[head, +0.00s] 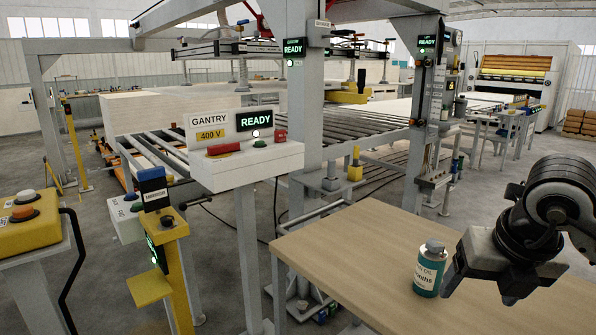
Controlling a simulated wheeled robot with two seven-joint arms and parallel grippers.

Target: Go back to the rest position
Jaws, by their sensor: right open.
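My right gripper (480,285) is at the right of the head view, over the wooden table, pointing down and to the left. It is open, with one finger beside a teal oil bottle (428,275) with a grey cap. The bottle stands upright on the table; I cannot tell whether the finger touches it. The gap between the fingers shows no held thing. My left gripper is not in the view.
The wooden table (350,240) is otherwise bare. A gantry control box (245,165) reading READY stands on a post left of it. A yellow post (175,270) and a yellow button box (30,225) stand at the left. Roller conveyors and frame posts lie behind.

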